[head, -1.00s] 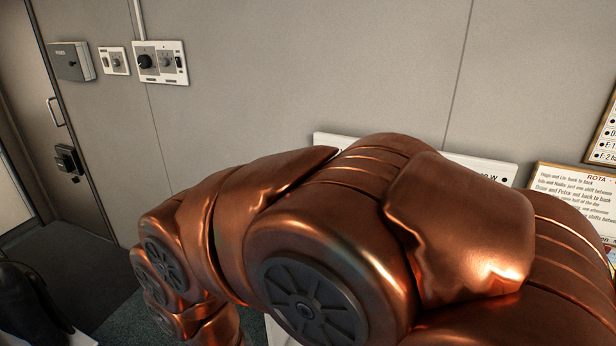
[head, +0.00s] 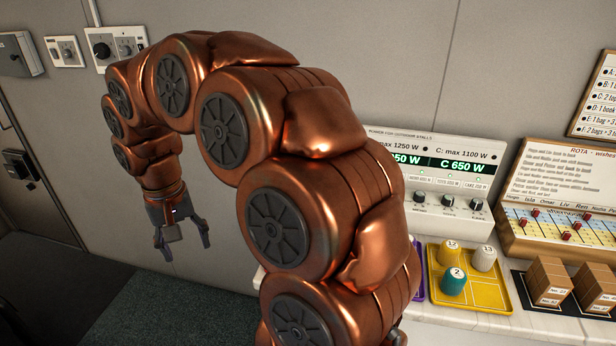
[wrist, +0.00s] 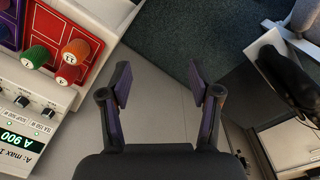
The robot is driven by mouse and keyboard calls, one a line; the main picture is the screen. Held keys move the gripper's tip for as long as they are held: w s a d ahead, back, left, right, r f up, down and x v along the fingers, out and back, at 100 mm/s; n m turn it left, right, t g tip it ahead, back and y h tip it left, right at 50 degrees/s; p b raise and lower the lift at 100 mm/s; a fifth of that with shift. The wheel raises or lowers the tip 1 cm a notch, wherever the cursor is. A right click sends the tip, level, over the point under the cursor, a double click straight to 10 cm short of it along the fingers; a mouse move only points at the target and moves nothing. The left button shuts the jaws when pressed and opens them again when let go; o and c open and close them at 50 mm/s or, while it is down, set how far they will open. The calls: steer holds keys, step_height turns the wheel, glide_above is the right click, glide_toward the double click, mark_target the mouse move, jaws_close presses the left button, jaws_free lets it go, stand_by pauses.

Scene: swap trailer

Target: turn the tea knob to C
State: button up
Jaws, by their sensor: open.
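The white power panel (head: 455,160) for outdoor stalls stands against the wall, right of my arm, with green-lit displays and a row of black knobs. My arm hides its left part in the head view. The wrist view shows that end upside down, with a black knob (wrist: 48,112) beside a small label that seems to read TEA and another knob (wrist: 22,101) beside a SOUP label. Their pointer settings are too small to tell. My gripper (head: 183,248) hangs open and empty, pointing down, left of the panel and apart from it. The wrist view shows its spread fingers (wrist: 160,82).
A yellow tray (head: 480,303) with numbered pegs sits before the panel. A red tray (wrist: 88,42) with pegs shows in the wrist view. Boxes (head: 548,280) and a rota board (head: 560,185) are at right. Wall switches (head: 118,48) and a door are at left. Open floor lies below my gripper.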

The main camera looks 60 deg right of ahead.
steer(key=w+d+f+m+h+p, duration=0.1)
steer(key=w+d+m, duration=0.45)
steer(key=d, duration=0.65)
steer(key=w+d+f+m, duration=0.1)
steer(key=w+d+m, duration=0.3)
steer(key=w+d, duration=0.55)
steer(key=s+d+f+m+g+h, duration=0.1)
steer(key=s+d+f+m, duration=0.15)
steer(key=d, duration=0.55)
steer(key=s+d+f+m+h, duration=0.1)
steer(key=s+d+m, duration=0.25)
steer(key=d, duration=0.45)
steer(key=s+d+f+m+g+h, duration=0.1)
steer(key=s+d+m, duration=0.2)
steer(key=d, duration=0.5)
steer(key=shift+p+x, duration=1.85)
steer(key=shift+x, duration=2.15)
steer(key=shift+s+a, duration=0.1)
steer(key=shift+s, duration=0.05)
steer(key=shift+f, duration=0.1)
steer(key=c, duration=1.1)
